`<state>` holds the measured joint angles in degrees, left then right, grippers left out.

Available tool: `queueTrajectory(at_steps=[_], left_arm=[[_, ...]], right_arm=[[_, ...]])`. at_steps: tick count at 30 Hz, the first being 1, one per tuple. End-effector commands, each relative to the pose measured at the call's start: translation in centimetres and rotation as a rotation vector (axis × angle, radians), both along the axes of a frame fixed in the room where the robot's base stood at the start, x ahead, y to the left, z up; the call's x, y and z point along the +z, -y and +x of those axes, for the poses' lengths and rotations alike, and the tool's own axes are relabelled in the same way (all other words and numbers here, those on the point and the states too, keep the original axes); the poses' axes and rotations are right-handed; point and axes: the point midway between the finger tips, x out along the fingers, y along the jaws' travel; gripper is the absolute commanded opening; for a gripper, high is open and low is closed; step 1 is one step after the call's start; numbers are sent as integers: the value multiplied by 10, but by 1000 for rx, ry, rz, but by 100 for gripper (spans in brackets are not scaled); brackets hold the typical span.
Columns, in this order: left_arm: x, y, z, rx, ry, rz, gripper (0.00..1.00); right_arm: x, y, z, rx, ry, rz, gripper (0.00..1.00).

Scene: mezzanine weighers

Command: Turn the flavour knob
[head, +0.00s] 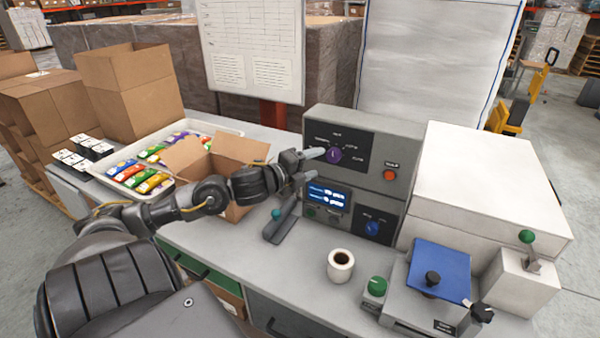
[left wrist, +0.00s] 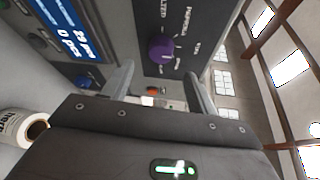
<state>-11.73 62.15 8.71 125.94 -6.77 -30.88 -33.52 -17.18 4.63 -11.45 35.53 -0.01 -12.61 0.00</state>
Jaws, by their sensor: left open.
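The flavour knob, a purple dial (head: 334,155), sits on a dark plate with labels around it, high on the front of a grey machine (head: 345,119). My left gripper (head: 316,164) is open in front of the panel, its fingertips just left of and slightly below the dial. In the left wrist view the purple dial (left wrist: 161,48) shows in line with the gap between the two fingers (left wrist: 157,76), past their tips. The fingers hold nothing. I cannot tell whether a fingertip touches the dial. Its label words are too small to read surely. My right gripper is not in view.
A blue knob (head: 371,228), a lit display (head: 328,196) and a red button (head: 389,175) are on the same machine. An open carton (head: 240,149) stands close under my left arm. A label roll (head: 340,265) and a blue-topped scale (head: 440,270) stand in front.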

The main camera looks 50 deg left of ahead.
Motion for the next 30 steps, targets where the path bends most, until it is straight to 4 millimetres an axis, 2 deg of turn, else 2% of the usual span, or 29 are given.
queueTrajectory(at_steps=[6, 12, 30], left_arm=[[1, -1, -27, 0, -3, -1, 58], [4, -2, -41, 0, -2, 0, 58], [6, -2, -45, 0, 0, 0, 58]], right_arm=[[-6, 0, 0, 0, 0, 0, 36], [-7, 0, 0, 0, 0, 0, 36], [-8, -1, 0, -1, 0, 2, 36]])
